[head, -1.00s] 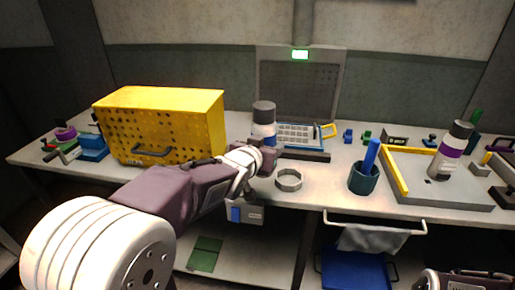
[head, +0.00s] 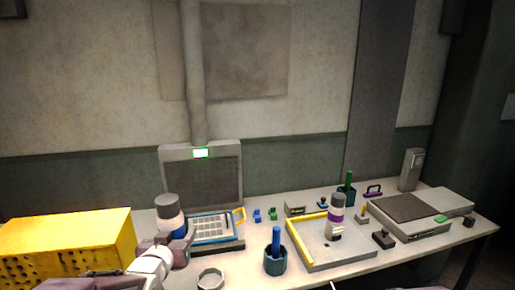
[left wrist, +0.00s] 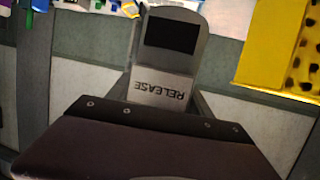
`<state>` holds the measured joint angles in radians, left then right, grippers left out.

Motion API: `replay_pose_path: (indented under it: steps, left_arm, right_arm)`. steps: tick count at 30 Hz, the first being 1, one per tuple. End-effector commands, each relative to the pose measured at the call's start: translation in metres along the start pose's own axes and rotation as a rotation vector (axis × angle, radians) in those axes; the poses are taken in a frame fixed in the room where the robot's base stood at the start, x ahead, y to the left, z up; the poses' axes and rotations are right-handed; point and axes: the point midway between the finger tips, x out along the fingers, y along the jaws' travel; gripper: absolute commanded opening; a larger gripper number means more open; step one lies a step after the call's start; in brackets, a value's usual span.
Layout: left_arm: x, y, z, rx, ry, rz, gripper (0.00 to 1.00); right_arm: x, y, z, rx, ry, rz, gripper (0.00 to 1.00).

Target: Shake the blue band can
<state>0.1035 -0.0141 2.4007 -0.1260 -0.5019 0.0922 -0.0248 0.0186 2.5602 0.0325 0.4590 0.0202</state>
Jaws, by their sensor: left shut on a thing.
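The blue band can (head: 168,214) has a dark grey cap and a white body with a blue band low on it. It stands upright at the left front of the grey stand in the head view. My left gripper (head: 176,246) is shut on it from the front and hides its lower part, so I cannot tell whether it touches the table. In the left wrist view the can is not recognisable; a grey plate marked RELEASE fills the middle. My right gripper is not in view.
A yellow perforated box (head: 70,245) is left of my left arm. A blue keypad panel (head: 212,227), a grey ring (head: 210,279) and a teal cup (head: 275,262) are close on the right.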

Motion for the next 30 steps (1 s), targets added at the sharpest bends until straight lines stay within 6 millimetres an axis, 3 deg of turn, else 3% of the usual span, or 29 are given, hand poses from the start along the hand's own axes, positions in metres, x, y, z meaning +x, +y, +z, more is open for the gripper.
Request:
replay_pose_path:
  steps: [2,4,6,7,9,11,12,15,16,17,19,21,23,24,26,28,30]
  left_arm:
    - [0.002,0.0,-0.001,0.002,0.021,0.001,0.0]
    - [-0.013,0.0,-0.05,0.005,0.045,0.0,0.0]
    - [-0.018,0.0,-0.062,0.003,0.028,0.0,0.0]
    - [-0.017,0.0,-0.057,0.002,0.019,0.001,0.0]
    - [-0.002,0.0,-0.007,-0.002,-0.005,0.0,0.0]
    - [0.004,0.0,0.006,0.001,0.008,0.001,0.0]
    - [0.002,0.0,-0.001,0.002,0.021,0.001,0.0]
    - [-0.018,0.0,-0.062,0.004,0.041,0.001,0.0]
    - [-0.018,0.0,-0.064,0.003,0.031,0.0,0.0]
    - [-0.017,0.0,-0.06,0.003,0.022,0.0,0.0]
    - [-0.003,0.0,-0.013,-0.003,-0.005,0.001,0.0]
    - [0.004,0.0,0.006,0.001,0.008,0.001,0.0]
    - [-0.001,0.0,-0.012,0.003,0.03,0.001,0.0]
    - [-0.011,0.0,-0.044,0.005,0.045,0.001,0.0]
    - [-0.018,0.0,-0.064,0.004,0.035,0.0,0.0]
    - [-0.013,0.0,-0.046,-0.001,0.01,0.002,0.0]
    - [0.001,0.0,0.002,-0.002,-0.003,0.0,0.0]
  right_arm:
    - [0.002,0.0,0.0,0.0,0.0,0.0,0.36]
    - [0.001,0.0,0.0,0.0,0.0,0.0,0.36]
    - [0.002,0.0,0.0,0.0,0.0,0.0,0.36]
    - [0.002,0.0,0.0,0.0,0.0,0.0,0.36]
    - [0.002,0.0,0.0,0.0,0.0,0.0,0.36]
    - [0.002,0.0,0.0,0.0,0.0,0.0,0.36]
    - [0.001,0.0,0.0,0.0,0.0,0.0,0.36]
    - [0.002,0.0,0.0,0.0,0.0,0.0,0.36]
    - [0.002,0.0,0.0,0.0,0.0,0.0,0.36]
    - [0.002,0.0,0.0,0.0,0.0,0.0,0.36]
    - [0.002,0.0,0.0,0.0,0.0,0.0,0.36]
    - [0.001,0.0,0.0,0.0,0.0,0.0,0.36]
    - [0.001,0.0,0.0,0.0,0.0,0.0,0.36]
    - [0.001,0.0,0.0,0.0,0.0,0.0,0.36]
    - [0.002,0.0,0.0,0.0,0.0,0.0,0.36]
    - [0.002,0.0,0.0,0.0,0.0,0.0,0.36]
    - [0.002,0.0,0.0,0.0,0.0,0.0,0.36]
